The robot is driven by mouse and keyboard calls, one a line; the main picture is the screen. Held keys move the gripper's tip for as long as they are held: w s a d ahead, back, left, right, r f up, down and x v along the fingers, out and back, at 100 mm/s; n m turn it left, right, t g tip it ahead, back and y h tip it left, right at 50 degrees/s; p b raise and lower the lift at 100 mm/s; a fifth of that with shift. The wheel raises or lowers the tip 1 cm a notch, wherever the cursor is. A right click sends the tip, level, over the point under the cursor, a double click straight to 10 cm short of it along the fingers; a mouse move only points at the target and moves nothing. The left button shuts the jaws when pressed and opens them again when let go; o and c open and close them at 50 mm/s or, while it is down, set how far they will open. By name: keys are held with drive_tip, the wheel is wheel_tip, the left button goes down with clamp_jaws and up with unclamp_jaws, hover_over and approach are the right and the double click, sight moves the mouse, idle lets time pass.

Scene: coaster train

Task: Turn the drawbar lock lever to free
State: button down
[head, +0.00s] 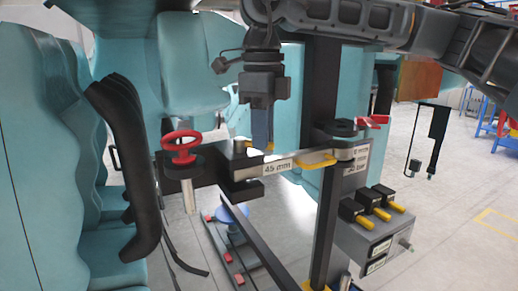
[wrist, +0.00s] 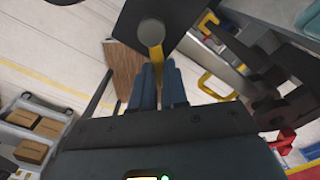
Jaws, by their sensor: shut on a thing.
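My gripper (head: 261,145) points down over the dark drawbar (head: 222,172) in the head view. In the wrist view its blue fingers (wrist: 158,82) are shut on a slim yellow lever (wrist: 155,52), which appears to be the drawbar lock lever. The lever has a round end against a dark block (wrist: 170,18). In the head view only a small yellow bit of the lever (head: 270,147) shows beside the fingertips; the rest is hidden. Its exact angle and any lock or free marking cannot be read.
A "45 mm" label (head: 278,168) and a yellow loop (head: 316,160) sit close right of the fingers. A red handwheel (head: 181,147) stands left, a red lever (head: 373,121) right. A dark post (head: 325,220) stands beside the drawbar. A grey box with yellow-tipped levers (head: 376,225) is lower right.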

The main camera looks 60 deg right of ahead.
drive_tip(key=shift+w+d+n+b, duration=0.15)
drive_tip(key=shift+d+n+b, duration=0.2)
drive_tip(key=shift+n, duration=0.5)
drive_tip(key=shift+w+d+n+b, duration=0.1)
drive_tip(key=shift+d+n+b, duration=0.25)
drive_tip(key=shift+n, duration=0.55)
drive_tip(key=shift+w+d+n+b, duration=0.2)
drive_tip(key=shift+n+b, duration=0.3)
drive_tip(key=shift+n, duration=0.35)
drive_tip(key=c, duration=1.1)
unclamp_jaws()
drive_tip(key=shift+c, duration=0.2)
wheel_tip(320, 180, up, 8)
drive_tip(key=shift+p, duration=0.3)
drive_tip(key=shift+f, duration=0.1)
